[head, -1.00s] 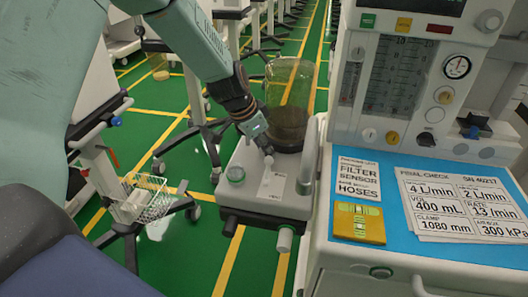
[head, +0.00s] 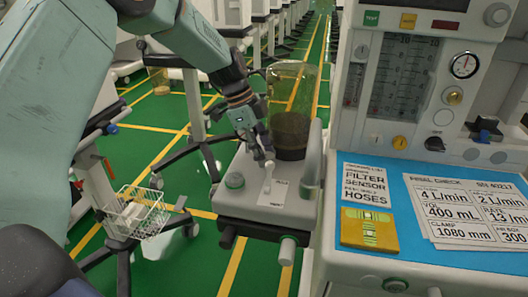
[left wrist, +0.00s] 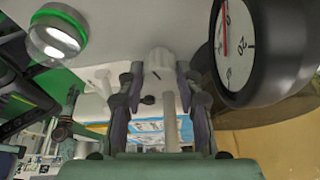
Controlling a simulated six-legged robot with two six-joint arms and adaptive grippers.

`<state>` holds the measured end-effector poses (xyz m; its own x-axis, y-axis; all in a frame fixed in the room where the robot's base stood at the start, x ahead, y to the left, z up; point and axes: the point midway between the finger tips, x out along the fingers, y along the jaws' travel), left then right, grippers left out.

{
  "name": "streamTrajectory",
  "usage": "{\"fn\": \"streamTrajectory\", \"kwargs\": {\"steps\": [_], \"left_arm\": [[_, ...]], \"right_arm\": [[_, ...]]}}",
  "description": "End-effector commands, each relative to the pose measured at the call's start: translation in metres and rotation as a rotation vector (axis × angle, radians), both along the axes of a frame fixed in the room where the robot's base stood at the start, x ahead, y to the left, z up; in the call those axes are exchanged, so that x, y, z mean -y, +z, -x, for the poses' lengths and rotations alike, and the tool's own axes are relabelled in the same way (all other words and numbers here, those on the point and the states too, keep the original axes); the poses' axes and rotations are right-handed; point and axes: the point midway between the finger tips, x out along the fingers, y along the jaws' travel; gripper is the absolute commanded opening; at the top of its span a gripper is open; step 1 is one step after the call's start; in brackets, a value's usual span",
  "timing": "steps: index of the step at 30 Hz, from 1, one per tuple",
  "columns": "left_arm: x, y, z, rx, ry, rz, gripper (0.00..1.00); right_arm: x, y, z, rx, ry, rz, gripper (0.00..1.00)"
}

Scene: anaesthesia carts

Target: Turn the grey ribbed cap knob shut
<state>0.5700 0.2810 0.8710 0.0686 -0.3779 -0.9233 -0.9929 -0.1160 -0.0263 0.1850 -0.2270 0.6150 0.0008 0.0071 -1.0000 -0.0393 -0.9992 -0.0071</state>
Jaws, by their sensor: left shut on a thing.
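My left gripper (head: 262,156) reaches down to the top of the grey-white block (head: 215,203) beside the machine. It is shut on a small white lever (head: 267,180), which stands up from a pale plate marked with small print. In the left wrist view, the two fingers (left wrist: 161,105) flank the white lever stem (left wrist: 169,125). My right gripper is not in view.
A clear canister with dark contents (head: 291,135) stands behind the block. A round gauge (left wrist: 240,50) is close to the fingers in the wrist view. The blue worktop (head: 410,180) with cards lies right; a wire basket (head: 135,213) hangs left.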

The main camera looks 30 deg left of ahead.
Motion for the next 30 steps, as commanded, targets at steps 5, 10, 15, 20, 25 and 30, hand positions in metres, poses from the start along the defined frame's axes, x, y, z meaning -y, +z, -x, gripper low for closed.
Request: {"fn": "streamTrajectory", "kwargs": {"steps": [5,10,15,20,25,30], "left_arm": [[0.0004,-0.0034,0.0015,-0.009,-0.114,-0.001,0.03],[0.0004,-0.0036,0.0013,-0.011,-0.188,-0.001,0.03],[0.0006,-0.0036,0.0011,-0.01,-0.229,0.0,0.03],[0.0006,-0.0038,0.0012,-0.011,-0.244,0.0,0.03],[0.0006,-0.0041,0.0013,-0.011,-0.246,0.001,0.03],[0.0008,-0.0043,0.0015,-0.012,-0.245,0.001,0.03]], "right_arm": [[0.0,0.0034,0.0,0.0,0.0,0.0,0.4],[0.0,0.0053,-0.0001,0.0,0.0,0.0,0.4],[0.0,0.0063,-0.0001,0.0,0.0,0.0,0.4],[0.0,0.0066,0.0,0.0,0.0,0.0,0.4],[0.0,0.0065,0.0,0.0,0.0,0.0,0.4],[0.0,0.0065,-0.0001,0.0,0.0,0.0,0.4]]}}
